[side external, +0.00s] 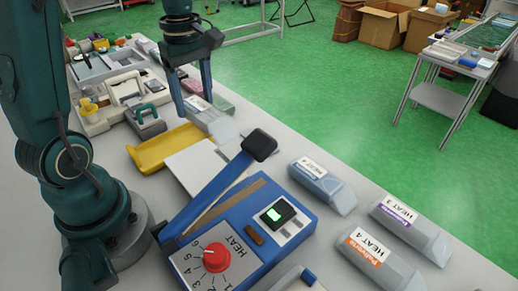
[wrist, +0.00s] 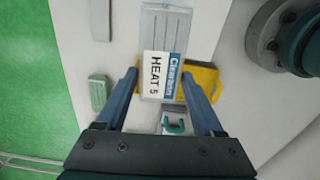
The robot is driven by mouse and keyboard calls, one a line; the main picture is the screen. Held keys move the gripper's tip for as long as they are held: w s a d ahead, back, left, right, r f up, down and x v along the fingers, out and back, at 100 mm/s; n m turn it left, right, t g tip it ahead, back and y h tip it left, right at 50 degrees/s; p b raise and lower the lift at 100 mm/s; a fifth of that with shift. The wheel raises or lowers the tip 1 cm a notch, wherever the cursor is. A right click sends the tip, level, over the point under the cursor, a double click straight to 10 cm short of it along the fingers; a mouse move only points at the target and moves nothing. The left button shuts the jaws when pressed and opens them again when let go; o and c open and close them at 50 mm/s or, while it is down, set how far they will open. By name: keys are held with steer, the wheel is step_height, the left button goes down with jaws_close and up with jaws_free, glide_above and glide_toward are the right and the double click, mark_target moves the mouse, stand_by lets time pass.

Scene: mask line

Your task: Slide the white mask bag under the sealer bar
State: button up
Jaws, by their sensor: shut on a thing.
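My gripper (side external: 198,110) is shut on a pale grey-white bag (side external: 214,122) with a white label, beyond the yellow tray. In the wrist view the bag (wrist: 165,22) lies between the two fingers (wrist: 161,76), and its label reads HEAT 5 with a blue strip. The blue sealer (side external: 245,225) stands nearer the camera, with a red HEAT knob (side external: 215,257) and a small lit green display. Its blue sealer bar (side external: 215,190) with a black handle end (side external: 260,145) is tilted up. A white plate (side external: 190,167) lies at the sealer's far side. The bag is apart from the sealer.
A yellow tray (side external: 160,148) lies left of the bag. Grey bags labelled HEAT 4 (side external: 322,187), HEAT 3 (side external: 411,230) and an orange-marked HEAT 4 (side external: 378,262) lie right of the sealer. A teal-handled device (side external: 147,122) and other equipment crowd the far bench end.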

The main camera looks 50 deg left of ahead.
steer(key=s+d, duration=0.4)
steer(key=d, duration=0.1)
steer(key=shift+m, duration=0.4)
steer(key=shift+s+a+f, duration=0.15)
steer(key=shift+f, duration=2.45)
steer(key=shift+d+f, duration=0.2)
steer(key=shift+d, duration=0.7)
steer(key=shift+d+f, duration=0.2)
steer(key=shift+d, duration=0.7)
steer(key=shift+f, duration=0.2)
steer(key=o, duration=1.3)
steer(key=shift+o, duration=0.2)
